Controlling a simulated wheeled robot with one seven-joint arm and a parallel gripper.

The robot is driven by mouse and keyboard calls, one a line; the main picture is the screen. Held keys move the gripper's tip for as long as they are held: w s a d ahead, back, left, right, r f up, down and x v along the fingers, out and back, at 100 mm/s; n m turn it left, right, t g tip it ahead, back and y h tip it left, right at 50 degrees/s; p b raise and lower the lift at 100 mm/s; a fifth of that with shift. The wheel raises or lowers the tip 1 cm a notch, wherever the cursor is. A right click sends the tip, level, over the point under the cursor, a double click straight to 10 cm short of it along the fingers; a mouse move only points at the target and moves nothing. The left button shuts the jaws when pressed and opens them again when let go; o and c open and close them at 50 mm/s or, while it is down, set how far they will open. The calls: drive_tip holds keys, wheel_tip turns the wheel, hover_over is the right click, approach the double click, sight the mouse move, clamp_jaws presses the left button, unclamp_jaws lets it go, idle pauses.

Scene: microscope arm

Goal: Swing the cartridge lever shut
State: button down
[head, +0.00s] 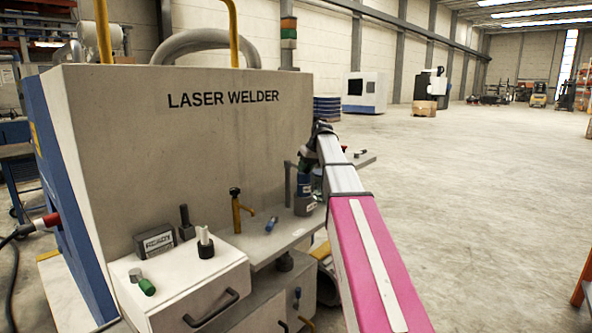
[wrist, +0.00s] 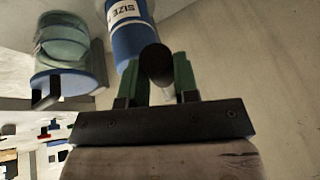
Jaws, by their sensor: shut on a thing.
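In the wrist view, my gripper (wrist: 158,80) has its two green fingers on either side of the dark round-ended handle (wrist: 157,62), which I take to be the cartridge lever. The fingers are shut on it. A blue cylinder with a white "SIZE" label (wrist: 128,28) stands just beyond the handle.
A greenish-blue cylinder (wrist: 68,50) stands left of the fingers. A brass tap-like piece with a black knob (head: 237,210) and a small blue cylinder (head: 271,224) are on the welder's ledge. A drawer unit (head: 190,285) juts out in front. The floor (head: 470,190) at right is clear.

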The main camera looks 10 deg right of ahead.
drive_tip(key=shift+w+d+n+g+y, duration=0.2)
drive_tip(key=shift+w+d+n+g, duration=0.1)
drive_tip(key=shift+w+d+n, duration=0.4)
drive_tip(key=shift+w+d+n+g+y, duration=0.2)
drive_tip(key=shift+w+d+n+g, duration=0.15)
drive_tip(key=shift+d+n, duration=0.55)
drive_tip(key=shift+w, duration=0.1)
drive_tip(key=c, duration=0.9)
unclamp_jaws()
drive_tip(key=shift+o, duration=0.2)
drive_tip(key=v, duration=1)
drive_tip(key=shift+d+r, duration=0.15)
drive_tip(key=shift+r, duration=0.2)
